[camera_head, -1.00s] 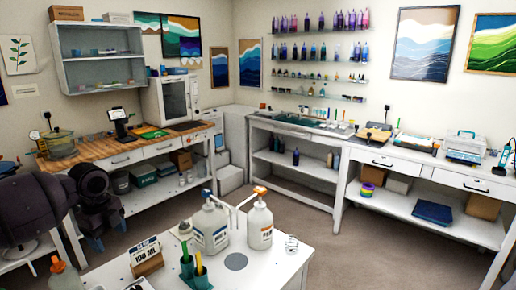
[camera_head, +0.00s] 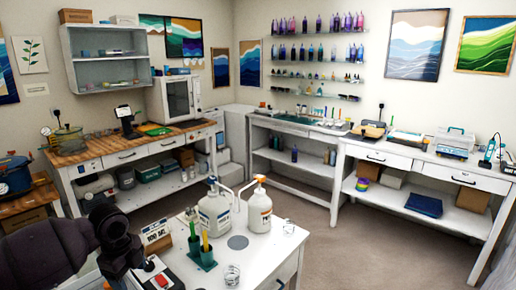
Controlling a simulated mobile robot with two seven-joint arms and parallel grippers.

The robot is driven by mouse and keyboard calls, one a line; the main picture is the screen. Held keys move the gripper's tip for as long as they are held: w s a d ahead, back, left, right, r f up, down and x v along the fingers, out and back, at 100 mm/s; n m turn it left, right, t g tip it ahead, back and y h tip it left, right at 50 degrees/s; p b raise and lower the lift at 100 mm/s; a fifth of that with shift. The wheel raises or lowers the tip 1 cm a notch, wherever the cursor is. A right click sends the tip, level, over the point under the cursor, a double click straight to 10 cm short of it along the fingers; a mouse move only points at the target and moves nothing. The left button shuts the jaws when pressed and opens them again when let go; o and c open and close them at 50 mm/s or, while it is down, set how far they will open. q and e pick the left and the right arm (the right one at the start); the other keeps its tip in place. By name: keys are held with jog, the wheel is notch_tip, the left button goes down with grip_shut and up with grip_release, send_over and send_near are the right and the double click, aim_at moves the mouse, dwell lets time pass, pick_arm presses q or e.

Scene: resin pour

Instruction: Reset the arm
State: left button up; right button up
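My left arm comes in from the lower left as a dark, bulky link. Its far end, at my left gripper (camera_head: 122,262), points down beside the near white table (camera_head: 255,268). The fingers are not clear enough to tell open from shut, and I see nothing held. My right gripper is not in view.
The near table also holds a green stick holder (camera_head: 203,258), a 100 ML sign (camera_head: 156,237) and clear cups (camera_head: 232,274) (camera_head: 289,227). A wooden-topped bench (camera_head: 95,157) stands left, a white bench (camera_head: 400,158) right. The floor (camera_head: 345,250) between is open.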

pick_arm(q)
jog(key=s+d+f+n+t+h, duration=0.1)
jog(key=s+d+f+n, duration=0.2)
jog(key=s+d+f, duration=0.4)
jog(key=s+d+f+n+h, duration=0.1)
jog(key=s+d+f+n, duration=0.25)
jog(key=s, duration=0.55)
jog(key=s+a+r+n+t+y, duration=0.1)
jog(key=s+a+n+y, duration=0.15)
jog(key=s+n, duration=0.5)
jog(key=s+a+r+n+t+y, duration=0.15)
jog(key=s+a+n, duration=0.25)
jog(key=s+n, duration=0.4)
jog(key=w+f+m+t+b, duration=0.1)
jog(key=f+b, duration=0.4)
jog(key=f, duration=0.5)
jog(key=w+f+m+t+h+b, duration=0.1)
jog(key=w+f+t+b, duration=0.3)
jog(key=f, duration=0.7)
jog(key=shift+w+d+t+b, duration=0.2)
jog(key=shift+t+b, duration=0.3)
jog(key=shift+t, duration=0.45)
jog(key=shift+r, duration=0.1)
